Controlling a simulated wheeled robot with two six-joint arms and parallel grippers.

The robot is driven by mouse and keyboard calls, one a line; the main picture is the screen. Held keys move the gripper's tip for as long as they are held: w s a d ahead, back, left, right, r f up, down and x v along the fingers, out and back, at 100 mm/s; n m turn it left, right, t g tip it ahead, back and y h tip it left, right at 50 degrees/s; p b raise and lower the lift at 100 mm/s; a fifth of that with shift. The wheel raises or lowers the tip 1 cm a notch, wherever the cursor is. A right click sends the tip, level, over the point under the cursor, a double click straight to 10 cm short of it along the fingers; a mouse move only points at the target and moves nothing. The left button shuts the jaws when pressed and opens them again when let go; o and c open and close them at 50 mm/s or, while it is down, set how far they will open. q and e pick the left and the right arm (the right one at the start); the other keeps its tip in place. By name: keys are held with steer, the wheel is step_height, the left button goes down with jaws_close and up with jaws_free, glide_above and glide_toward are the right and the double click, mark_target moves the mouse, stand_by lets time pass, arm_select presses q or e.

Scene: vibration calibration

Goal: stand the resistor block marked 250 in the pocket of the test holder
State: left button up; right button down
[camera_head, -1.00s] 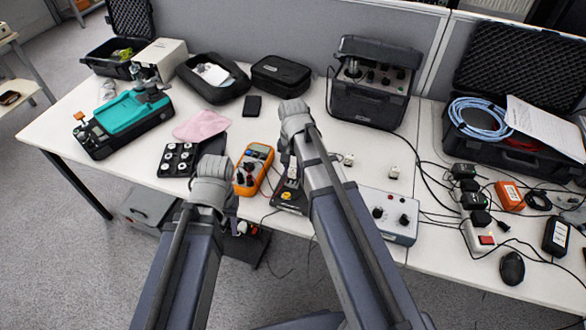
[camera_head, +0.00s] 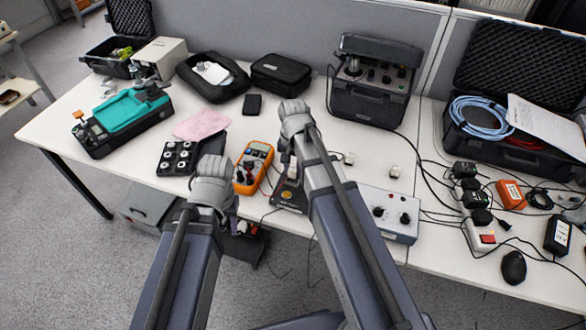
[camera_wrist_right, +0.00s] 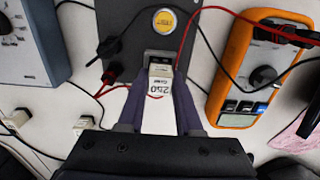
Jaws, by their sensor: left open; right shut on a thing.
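The resistor block marked 250 (camera_wrist_right: 159,84) is white, with its number facing the right wrist camera. My right gripper (camera_wrist_right: 158,96) is shut on it, a dark finger on each side. The block's far end is at the dark pocket (camera_wrist_right: 158,56) of the test holder (camera_wrist_right: 133,28); I cannot tell how deep it sits. The holder is a dark plate with a round yellow label, and it shows in the head view (camera_head: 288,196) partly behind my right arm. My left arm ends low at the left in the head view; its jaws are hidden.
An orange multimeter (camera_head: 253,168) stands left of the holder, a grey knob box (camera_head: 388,213) to the right. Two other small white blocks (camera_head: 348,158) (camera_head: 395,171) lie behind the box. Red and black leads cross near the holder. A black tray (camera_head: 178,158) lies at left.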

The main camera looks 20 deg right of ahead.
steer(key=shift+f+b, duration=0.55)
steer(key=shift+f, duration=0.05)
steer(key=c, duration=0.5)
jaws_free()
steer(key=shift+o, duration=0.3)
steer(key=o, duration=0.3)
steer(key=shift+o, duration=0.2)
steer(key=shift+r, duration=0.1)
step_height(320, 180, up, 8)
steer(key=p, duration=0.8)
